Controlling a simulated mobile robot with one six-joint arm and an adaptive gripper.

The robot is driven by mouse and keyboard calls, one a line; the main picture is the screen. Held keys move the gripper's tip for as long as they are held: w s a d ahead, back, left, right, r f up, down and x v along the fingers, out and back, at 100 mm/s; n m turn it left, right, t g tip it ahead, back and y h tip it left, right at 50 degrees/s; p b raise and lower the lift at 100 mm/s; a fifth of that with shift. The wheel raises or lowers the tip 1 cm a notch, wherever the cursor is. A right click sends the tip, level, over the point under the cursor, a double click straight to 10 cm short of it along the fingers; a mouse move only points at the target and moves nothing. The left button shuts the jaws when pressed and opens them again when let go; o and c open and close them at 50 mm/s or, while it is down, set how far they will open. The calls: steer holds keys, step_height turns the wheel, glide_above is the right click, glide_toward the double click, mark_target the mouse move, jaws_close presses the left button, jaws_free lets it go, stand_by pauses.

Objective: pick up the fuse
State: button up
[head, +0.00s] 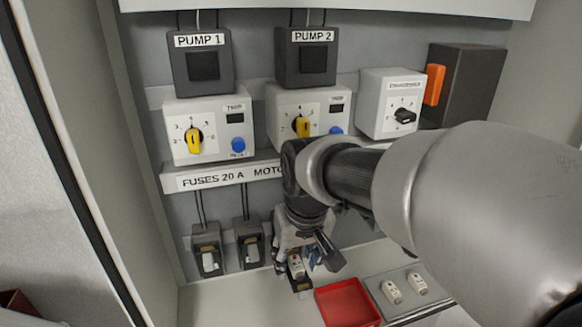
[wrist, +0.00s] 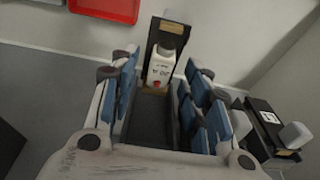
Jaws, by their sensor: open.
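A white fuse (head: 297,266) with dark lettering and a red spot sits in a dark fuse holder (head: 301,285) at the right end of the row of holders. In the wrist view the fuse (wrist: 162,67) lies between and just beyond the blue-padded fingers, with its holder (wrist: 170,30) behind it. My gripper (head: 304,260) is open, with a finger to each side of the fuse. In the wrist view, gaps show between the fuse and the fingers of my gripper (wrist: 160,84). The arm hides part of the panel.
Two more holders with white fuses (head: 208,262) (head: 252,253) hang to the left. A red tray (head: 347,304) and a grey tray (head: 402,302) with two loose fuses (head: 391,291) lie on the shelf at right. Pump boxes (head: 210,150) are above.

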steer(key=shift+d+f, duration=0.1)
jaws_close()
stand_by(0.5)
